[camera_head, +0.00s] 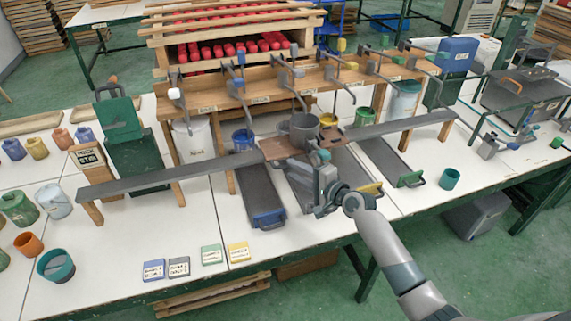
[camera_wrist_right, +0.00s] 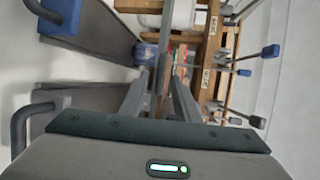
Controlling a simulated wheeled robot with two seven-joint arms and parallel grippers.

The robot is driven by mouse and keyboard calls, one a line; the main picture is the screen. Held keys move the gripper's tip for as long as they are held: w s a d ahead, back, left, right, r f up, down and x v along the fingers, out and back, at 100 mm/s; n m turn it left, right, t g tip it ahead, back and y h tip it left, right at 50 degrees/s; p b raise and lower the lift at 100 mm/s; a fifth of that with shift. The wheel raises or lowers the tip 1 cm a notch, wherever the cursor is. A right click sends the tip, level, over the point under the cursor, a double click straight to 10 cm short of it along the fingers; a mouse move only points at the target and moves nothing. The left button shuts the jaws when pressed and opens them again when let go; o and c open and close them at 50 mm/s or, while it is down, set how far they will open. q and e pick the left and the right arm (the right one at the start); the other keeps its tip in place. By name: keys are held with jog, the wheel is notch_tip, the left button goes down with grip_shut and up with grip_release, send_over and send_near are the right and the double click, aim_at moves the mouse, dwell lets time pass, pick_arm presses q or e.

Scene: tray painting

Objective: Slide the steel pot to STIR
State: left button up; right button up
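The steel pot (camera_head: 304,128) is a grey open cylinder. It stands upright at the brown plate (camera_head: 283,147) in the middle of the long grey rail, in front of the wooden rack. My right gripper (camera_head: 319,156) is just in front of the pot in the head view; whether it touches the pot cannot be told. In the right wrist view its two fingers (camera_wrist_right: 163,84) have a narrow gap between them, and I cannot tell if they hold anything. A wooden block (camera_head: 89,159) with a STIR sign stands at the rail's left. My left gripper is not in view.
A blue pot (camera_head: 243,139) and a white bucket (camera_head: 193,140) stand behind the rail. The long grey rail (camera_head: 137,182) runs left. Dark trays (camera_head: 258,190) lie in front of it. Hooked levers (camera_head: 240,85) hang above. Labelled tiles (camera_head: 178,266) lie near the front edge.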

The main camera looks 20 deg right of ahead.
aim_at(285, 166)
jog(key=shift+x, duration=2.5)
jog(key=shift+f, duration=0.1)
grip_shut()
